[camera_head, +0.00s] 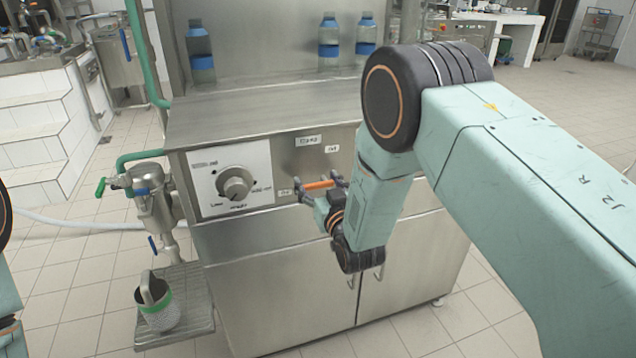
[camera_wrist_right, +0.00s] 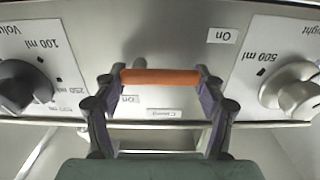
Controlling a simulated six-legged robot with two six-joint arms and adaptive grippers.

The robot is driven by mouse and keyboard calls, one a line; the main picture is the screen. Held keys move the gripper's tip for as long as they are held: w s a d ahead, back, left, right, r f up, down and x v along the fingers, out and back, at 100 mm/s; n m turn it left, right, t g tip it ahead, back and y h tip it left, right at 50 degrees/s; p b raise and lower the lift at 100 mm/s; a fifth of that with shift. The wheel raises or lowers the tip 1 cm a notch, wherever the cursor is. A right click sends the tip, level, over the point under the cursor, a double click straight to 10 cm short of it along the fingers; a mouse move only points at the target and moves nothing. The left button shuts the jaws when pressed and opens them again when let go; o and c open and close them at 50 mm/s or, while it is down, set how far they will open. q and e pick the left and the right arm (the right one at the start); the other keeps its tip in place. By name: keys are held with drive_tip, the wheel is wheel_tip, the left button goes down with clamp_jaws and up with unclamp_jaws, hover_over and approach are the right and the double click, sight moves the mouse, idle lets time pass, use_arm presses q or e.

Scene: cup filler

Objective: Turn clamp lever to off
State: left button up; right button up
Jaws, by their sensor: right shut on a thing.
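The clamp lever shows as an orange bar handle (camera_head: 319,185) on the front of the steel machine, right of the dial panel. It lies roughly level. My right gripper (camera_head: 322,190) is shut on it; the fingers hide the bar's ends. In the right wrist view the orange bar (camera_wrist_right: 160,77) spans between the two fingertips of my right gripper (camera_wrist_right: 160,82). My left gripper is out of view; only bits of my left arm show at the left edge.
A cup (camera_head: 160,304) with a green band stands on a tray (camera_head: 196,300) at the lower left. Bottles (camera_head: 328,42) stand on the machine's top.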

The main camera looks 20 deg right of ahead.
drive_tip(key=shift+m, duration=0.3)
drive_tip(key=m+p, duration=0.1)
drive_tip(key=m, duration=0.2)
drive_tip(key=shift+d+r+m+p, duration=0.2)
drive_tip(key=shift+r+m+p, duration=0.1)
drive_tip(key=shift+r+p, duration=0.1)
drive_tip(key=m, duration=0.3)
drive_tip(key=m+p, duration=0.1)
drive_tip(key=shift+d+r+m, duration=0.25)
drive_tip(key=shift+d+m, duration=0.05)
drive_tip(key=shift+d, duration=0.05)
drive_tip(key=m, duration=0.2)
drive_tip(key=d+m+p, duration=0.1)
drive_tip(key=m, duration=0.6)
drive_tip(key=shift+d, duration=0.35)
drive_tip(key=o, duration=1.2)
